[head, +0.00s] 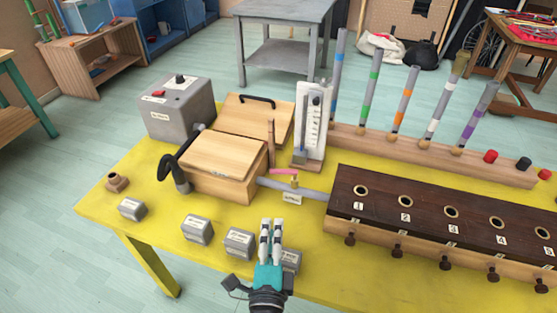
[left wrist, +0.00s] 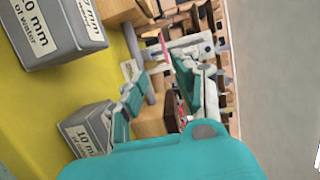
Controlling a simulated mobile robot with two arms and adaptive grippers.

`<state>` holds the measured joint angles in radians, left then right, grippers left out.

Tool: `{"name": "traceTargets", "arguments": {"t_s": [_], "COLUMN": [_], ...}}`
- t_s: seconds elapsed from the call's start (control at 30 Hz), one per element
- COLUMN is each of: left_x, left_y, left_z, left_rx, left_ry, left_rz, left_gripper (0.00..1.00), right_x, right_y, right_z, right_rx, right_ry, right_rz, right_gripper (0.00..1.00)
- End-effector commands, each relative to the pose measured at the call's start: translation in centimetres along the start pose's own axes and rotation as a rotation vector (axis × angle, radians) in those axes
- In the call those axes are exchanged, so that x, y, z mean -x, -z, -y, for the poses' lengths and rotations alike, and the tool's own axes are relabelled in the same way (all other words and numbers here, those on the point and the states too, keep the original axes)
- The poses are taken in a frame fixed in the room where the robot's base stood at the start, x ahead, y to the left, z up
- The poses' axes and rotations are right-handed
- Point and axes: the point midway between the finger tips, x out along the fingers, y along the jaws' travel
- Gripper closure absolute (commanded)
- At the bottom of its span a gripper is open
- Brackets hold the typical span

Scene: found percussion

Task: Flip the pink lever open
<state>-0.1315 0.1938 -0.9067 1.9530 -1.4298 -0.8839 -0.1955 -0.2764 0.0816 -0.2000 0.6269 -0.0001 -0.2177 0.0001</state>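The pink lever (head: 284,171) is a small flat bar on a brass valve (head: 294,182) on the grey pipe (head: 312,192) between the wooden box and the dark numbered block. It lies roughly crosswise in the head view, pointing left from the valve. In the left wrist view a small pink strip (left wrist: 165,46) shows beyond the fingers. My left gripper (head: 272,224) is on the near side of the lever, apart from it, its fingers pointing toward the pipe. In the left wrist view its fingers (left wrist: 165,68) are spread with nothing between them. My right gripper is not in view.
Several grey weights (head: 197,229) stand along the near edge of the yellow table (head: 150,186), some beside my left gripper. The wooden box (head: 220,168) is left of the lever, a white gauge (head: 311,125) behind it, and the dark numbered block (head: 430,212) right.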

Motion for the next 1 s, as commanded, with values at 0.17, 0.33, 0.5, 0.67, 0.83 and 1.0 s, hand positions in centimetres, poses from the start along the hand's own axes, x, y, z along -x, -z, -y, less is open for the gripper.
{"name": "traceTargets", "arguments": {"t_s": [0.17, 0.33, 0.5, 0.67, 0.83, 1.0], "left_x": [-1.2, -4.3, -8.1, -11.6, -14.8, -16.7], "left_y": [0.0, 0.0, 0.1, 0.0, 0.0, 0.1], "left_z": [0.3, 0.5, 0.4, 0.4, 0.4, 0.2], "left_rx": [-0.001, -0.002, -0.001, -0.001, -0.001, 0.000], "left_ry": [0.006, 0.007, 0.005, 0.005, 0.004, 0.002], "left_rz": [0.000, 0.001, 0.000, 0.001, 0.000, -0.001], "left_gripper": [0.69, 0.69, 0.69, 0.69, 0.69, 0.69], "right_x": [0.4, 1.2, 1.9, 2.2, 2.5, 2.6], "right_y": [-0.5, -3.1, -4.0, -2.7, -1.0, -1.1], "right_z": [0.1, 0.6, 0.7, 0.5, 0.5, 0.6], "right_rx": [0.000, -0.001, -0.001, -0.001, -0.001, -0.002], "right_ry": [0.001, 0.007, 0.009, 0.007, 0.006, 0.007], "right_rz": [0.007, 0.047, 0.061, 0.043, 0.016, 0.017], "right_gripper": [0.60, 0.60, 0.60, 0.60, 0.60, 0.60]}}
